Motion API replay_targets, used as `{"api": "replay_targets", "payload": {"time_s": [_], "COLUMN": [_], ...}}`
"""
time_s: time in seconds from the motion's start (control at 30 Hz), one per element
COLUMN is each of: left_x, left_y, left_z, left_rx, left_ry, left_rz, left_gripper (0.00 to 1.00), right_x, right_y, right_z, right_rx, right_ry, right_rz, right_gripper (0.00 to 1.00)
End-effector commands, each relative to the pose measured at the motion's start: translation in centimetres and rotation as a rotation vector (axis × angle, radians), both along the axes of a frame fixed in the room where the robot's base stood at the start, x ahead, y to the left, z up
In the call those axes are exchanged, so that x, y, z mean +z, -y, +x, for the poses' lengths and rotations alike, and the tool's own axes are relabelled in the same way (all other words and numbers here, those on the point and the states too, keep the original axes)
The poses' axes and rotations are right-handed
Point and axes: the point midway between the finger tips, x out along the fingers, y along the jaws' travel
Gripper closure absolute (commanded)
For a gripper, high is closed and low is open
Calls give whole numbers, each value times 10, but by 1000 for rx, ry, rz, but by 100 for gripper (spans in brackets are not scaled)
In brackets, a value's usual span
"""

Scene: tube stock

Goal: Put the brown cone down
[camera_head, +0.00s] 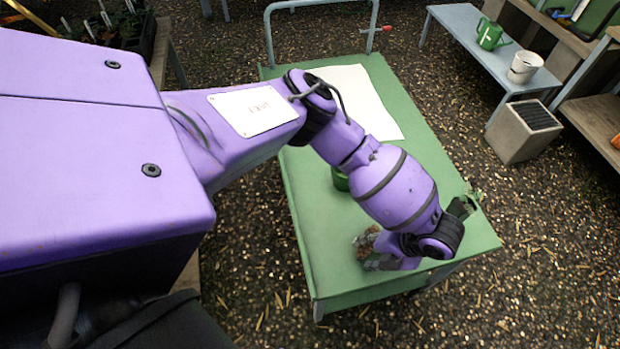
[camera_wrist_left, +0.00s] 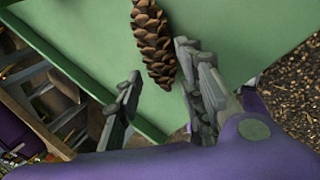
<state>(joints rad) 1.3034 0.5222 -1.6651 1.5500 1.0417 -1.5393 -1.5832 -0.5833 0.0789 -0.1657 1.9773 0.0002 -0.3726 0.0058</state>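The brown cone (camera_wrist_left: 153,40), a scaly pine cone, shows in the left wrist view against the green table top (camera_wrist_left: 225,25). It looks to be lying on the table, with its lower end between my left gripper's fingers (camera_wrist_left: 158,60). The fingers are apart: the right one is close beside the cone, and a clear gap shows on the left. In the head view the cone (camera_head: 366,238) shows partly next to my left gripper (camera_head: 376,262), low over the near part of the green table (camera_head: 330,262). My right gripper is not in view.
A white sheet (camera_head: 365,98) lies on the table's far part. A green container (camera_head: 340,180) is half hidden behind my left arm. Some greenery (camera_head: 474,194) shows past my wrist. A bench (camera_head: 470,40) with a green watering can (camera_head: 489,35) and white pot (camera_head: 524,67) stands at right.

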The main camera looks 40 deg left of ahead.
Motion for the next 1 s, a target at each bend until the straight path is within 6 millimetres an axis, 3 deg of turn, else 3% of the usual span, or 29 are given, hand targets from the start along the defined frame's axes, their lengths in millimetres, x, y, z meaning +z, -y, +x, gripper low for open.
{"api": "replay_targets", "payload": {"time_s": [0.3,0.5,0.7,1.0], "left_x": [63,92,102,102], "left_y": [32,46,51,52], "left_z": [6,7,7,6], "left_rx": [-4,-3,-2,0], "left_ry": [8,8,6,6], "left_rz": [-4,-3,-2,-5], "left_gripper": [64,64,64,64], "right_x": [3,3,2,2], "right_y": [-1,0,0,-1], "right_z": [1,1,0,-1], "right_rx": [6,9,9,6], "right_ry": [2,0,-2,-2], "right_rz": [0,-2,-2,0], "right_gripper": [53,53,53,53]}}
